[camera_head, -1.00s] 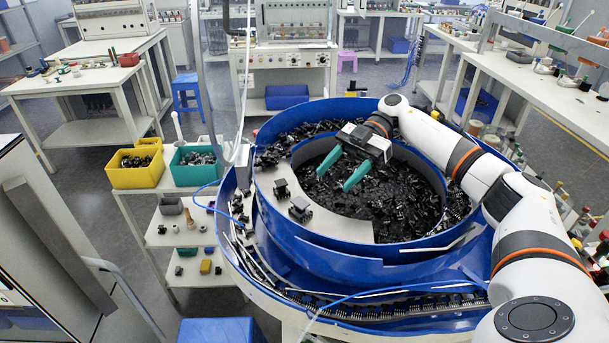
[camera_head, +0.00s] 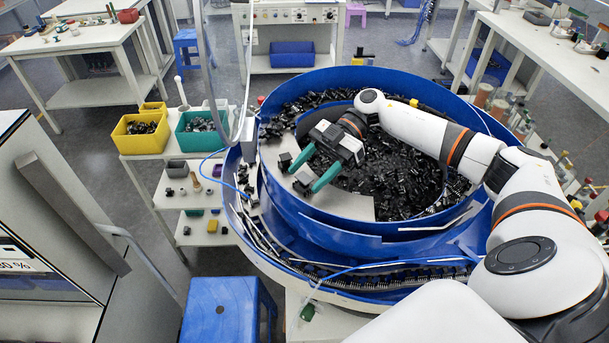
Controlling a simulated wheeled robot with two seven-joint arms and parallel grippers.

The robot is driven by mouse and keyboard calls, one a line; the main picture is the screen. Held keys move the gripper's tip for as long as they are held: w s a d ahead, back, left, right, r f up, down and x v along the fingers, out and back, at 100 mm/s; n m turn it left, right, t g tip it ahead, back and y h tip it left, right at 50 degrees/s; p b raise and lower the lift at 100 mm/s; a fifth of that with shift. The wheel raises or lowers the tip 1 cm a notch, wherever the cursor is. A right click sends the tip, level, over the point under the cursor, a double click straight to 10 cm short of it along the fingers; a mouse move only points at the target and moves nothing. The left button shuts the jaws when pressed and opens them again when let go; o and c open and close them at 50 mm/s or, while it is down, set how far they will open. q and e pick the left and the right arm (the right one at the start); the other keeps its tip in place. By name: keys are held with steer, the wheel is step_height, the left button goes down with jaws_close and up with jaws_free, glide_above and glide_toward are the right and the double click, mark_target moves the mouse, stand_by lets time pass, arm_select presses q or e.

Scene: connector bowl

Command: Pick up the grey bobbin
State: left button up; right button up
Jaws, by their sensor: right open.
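My right gripper (camera_head: 304,179) is open, its two teal fingers apart and pointing down-left over the grey plate (camera_head: 345,204) of the blue bowl. One black connector (camera_head: 285,161) stands on the plate beside the left fingertip. I cannot clearly single out a grey bobbin. My left gripper is not in view.
The blue bowl (camera_head: 310,220) holds many loose black connectors. Left of it, a white cart carries a yellow bin (camera_head: 124,146) and a green bin (camera_head: 184,141). A blue stool (camera_head: 216,312) stands in front. The floor left of the cart is clear.

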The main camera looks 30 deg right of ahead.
steer(key=shift+x, duration=1.1)
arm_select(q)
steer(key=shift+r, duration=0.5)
arm_select(e)
steer(key=shift+c, duration=0.2)
